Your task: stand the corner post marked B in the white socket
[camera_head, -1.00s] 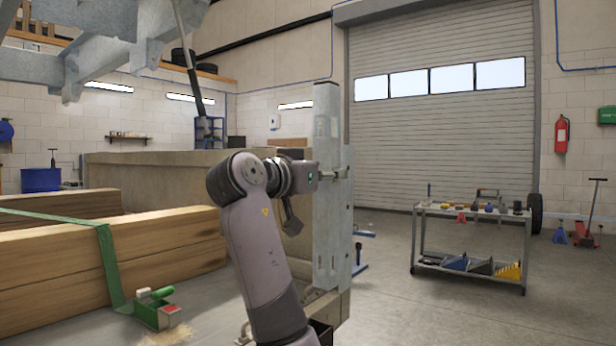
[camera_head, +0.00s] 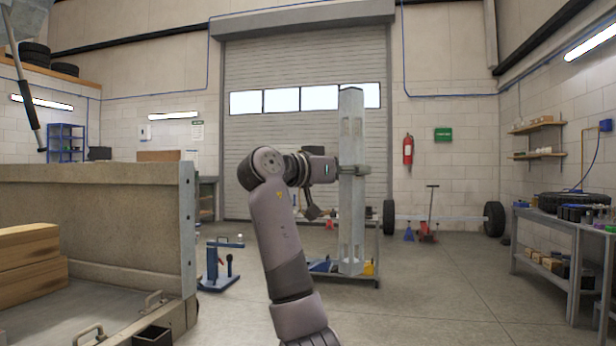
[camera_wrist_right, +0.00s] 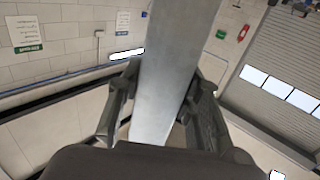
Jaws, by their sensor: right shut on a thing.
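A tall grey galvanized corner post (camera_head: 351,225) is held upright by my right gripper (camera_head: 350,171), clear of the trailer. I cannot read a letter on it. In the right wrist view the post (camera_wrist_right: 168,65) runs between the two dark fingers of the gripper (camera_wrist_right: 160,100), which are closed on it. Another grey post (camera_head: 187,230) stands at the end of the trailer's side wall. A dark, box-like pocket (camera_head: 152,337) sits at the trailer's near corner, cut by the lower picture edge. I cannot make out a white socket. My left gripper is out of view.
The trailer side wall (camera_head: 90,215) and timber (camera_head: 30,262) are at left. A blue stand (camera_head: 220,266) is on the floor beyond. A tool cart (camera_head: 325,276) is partly behind the held post. A workbench (camera_head: 575,230) is at right. The floor between is open.

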